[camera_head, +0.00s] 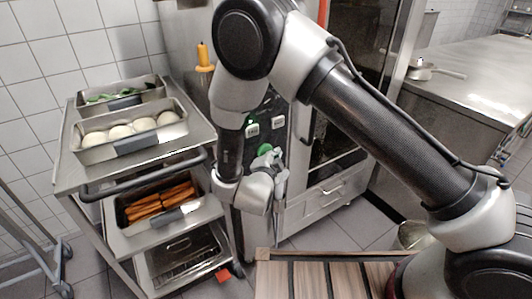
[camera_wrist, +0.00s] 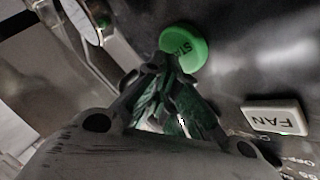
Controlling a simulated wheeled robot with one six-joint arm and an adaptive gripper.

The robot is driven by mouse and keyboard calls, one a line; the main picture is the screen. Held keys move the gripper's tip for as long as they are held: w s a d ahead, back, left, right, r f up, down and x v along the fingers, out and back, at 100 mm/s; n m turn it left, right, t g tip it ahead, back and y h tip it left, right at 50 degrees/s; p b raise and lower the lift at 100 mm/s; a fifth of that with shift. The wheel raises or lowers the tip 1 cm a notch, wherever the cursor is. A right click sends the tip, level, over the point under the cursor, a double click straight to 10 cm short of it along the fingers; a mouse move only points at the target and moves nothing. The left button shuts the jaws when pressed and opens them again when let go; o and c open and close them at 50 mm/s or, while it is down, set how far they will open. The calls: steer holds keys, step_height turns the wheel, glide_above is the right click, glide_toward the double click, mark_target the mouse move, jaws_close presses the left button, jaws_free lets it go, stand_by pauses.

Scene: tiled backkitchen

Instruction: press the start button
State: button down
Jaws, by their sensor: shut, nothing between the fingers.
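In the head view the green button (camera_head: 265,149) shows just above my gripper (camera_head: 277,165). In the wrist view my gripper (camera_wrist: 168,68) is shut and empty, its fingertips at the lower left edge of the button. I cannot tell whether the tips touch it.
A white FAN switch (camera_wrist: 272,119) with a green light sits right of the button. A round gauge (camera_wrist: 82,20) is at upper left. A steel trolley (camera_head: 70,180) with trays of dough balls and carrots stands left of my arm. A steel counter (camera_head: 465,85) is at right.

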steer(key=shift+w+a, duration=0.25)
steer(key=shift+w, duration=0.1)
stand_by(0.3)
steer(key=shift+s, duration=0.1)
steer(key=shift+s+d, duration=0.45)
steer(key=shift+s, duration=0.2)
steer(key=s+d, duration=0.1)
steer(key=s, duration=0.1)
steer(key=s+d, duration=0.2)
stand_by(0.6)
steer(key=shift+a, duration=0.1)
stand_by(0.4)
